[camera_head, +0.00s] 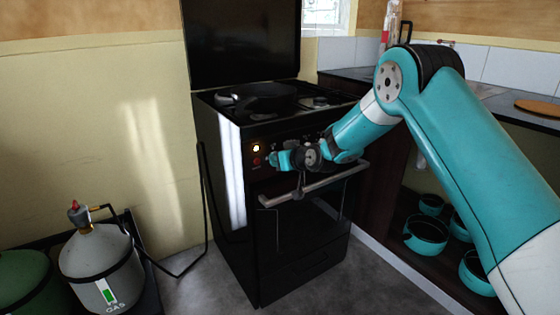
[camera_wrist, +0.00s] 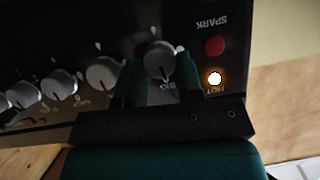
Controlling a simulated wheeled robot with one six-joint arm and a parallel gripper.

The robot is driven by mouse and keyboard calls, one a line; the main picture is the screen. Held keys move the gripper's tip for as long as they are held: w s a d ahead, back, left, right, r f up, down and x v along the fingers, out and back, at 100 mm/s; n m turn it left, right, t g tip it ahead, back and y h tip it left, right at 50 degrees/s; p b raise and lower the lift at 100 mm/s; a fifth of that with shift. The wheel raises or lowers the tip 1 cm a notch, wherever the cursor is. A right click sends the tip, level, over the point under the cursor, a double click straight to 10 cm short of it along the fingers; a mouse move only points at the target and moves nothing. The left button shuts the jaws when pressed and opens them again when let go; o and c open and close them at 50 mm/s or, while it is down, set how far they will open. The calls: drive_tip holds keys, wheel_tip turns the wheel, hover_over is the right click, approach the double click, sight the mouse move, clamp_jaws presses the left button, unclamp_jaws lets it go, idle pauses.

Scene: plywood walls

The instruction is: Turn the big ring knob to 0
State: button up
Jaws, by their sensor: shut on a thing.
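The big ring knob (camera_wrist: 159,60) is a round grey knob on the black stove panel, above the upside-down label BIG in the wrist view. My gripper (camera_wrist: 159,78) has one green finger on each side of it and is shut on it. In the head view my gripper (camera_head: 278,159) is at the stove's front panel and hides the knob. The knob's marks are too small and dark to read its setting. The HOT lamp (camera_wrist: 214,78) beside the knob glows bright.
A red SPARK button (camera_wrist: 214,46) is close beside the knob. Several other knobs (camera_wrist: 103,72) line the panel. A black pan (camera_head: 258,97) sits on the stove (camera_head: 225,165). An oven handle (camera_head: 318,186) runs below my gripper. A gas bottle (camera_head: 100,268) stands at the left.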

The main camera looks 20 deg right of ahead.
drive_tip(key=shift+f+m+y, duration=0.1)
drive_tip(key=shift+m+y, duration=0.3)
idle(0.4)
drive_tip(key=o, duration=0.9)
drive_tip(key=v, duration=1.7)
drive_tip(key=shift+s+d, duration=0.15)
